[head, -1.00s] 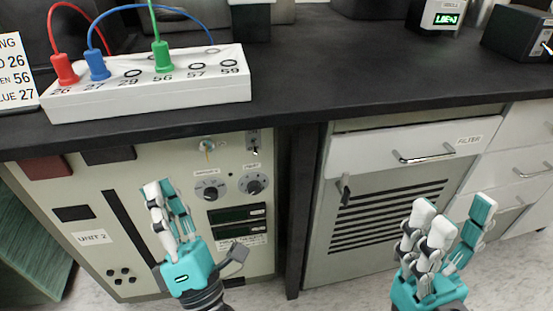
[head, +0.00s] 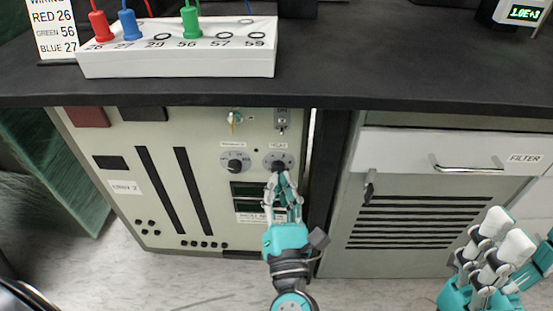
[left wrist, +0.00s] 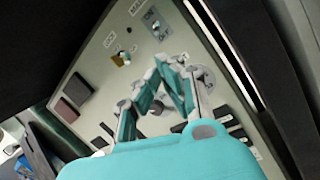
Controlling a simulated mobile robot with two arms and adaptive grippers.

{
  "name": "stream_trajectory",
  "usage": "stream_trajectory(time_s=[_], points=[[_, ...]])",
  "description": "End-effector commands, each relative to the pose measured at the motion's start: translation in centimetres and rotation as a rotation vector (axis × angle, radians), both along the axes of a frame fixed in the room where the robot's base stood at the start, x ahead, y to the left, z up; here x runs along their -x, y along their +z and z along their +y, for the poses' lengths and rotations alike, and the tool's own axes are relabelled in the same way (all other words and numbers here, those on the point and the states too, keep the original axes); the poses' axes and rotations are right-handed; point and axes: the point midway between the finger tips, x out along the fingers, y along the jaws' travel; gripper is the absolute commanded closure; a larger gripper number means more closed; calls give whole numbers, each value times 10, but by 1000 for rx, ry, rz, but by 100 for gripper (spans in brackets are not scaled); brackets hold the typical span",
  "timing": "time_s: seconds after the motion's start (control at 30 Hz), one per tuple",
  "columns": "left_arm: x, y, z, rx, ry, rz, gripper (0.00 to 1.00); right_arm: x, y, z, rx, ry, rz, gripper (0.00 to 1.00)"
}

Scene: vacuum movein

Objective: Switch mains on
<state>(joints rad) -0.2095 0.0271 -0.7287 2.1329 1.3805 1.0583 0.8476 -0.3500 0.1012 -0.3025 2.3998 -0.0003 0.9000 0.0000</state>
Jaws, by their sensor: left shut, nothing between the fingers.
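The mains switch (head: 282,119) is a small toggle on a grey plate at the top right of the cream unit panel, under the worktop. In the left wrist view its plate (left wrist: 155,23) shows ON and OFF marks. My left gripper (head: 283,178) is shut and empty, its fingertips just below the right-hand dial (head: 279,160) and below the switch. Contact with the panel cannot be told. The left wrist view shows the fingertips (left wrist: 175,68) meeting in front of the panel. My right gripper (head: 508,245) is open and empty, before the drawer cabinet.
A key (head: 236,118) sticks out left of the switch, above another dial (head: 235,164). The black worktop (head: 400,75) overhangs the panel. A white socket block (head: 178,55) with red, blue and green plugs stands on it. A vented cabinet (head: 430,215) is on the right.

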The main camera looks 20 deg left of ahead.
Motion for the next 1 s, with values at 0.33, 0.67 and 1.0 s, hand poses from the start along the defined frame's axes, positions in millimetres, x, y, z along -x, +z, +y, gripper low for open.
stream_trajectory(time_s=[0.33,0.67,1.0], points=[[-52,14,25,-3,1,-5,100,0,-7,0,-1,-1,-1,54],[-82,22,38,-1,2,-1,100,0,-11,-1,-1,-3,-1,54],[-83,22,39,-1,1,-1,100,0,-10,-1,-1,-3,-1,54]])
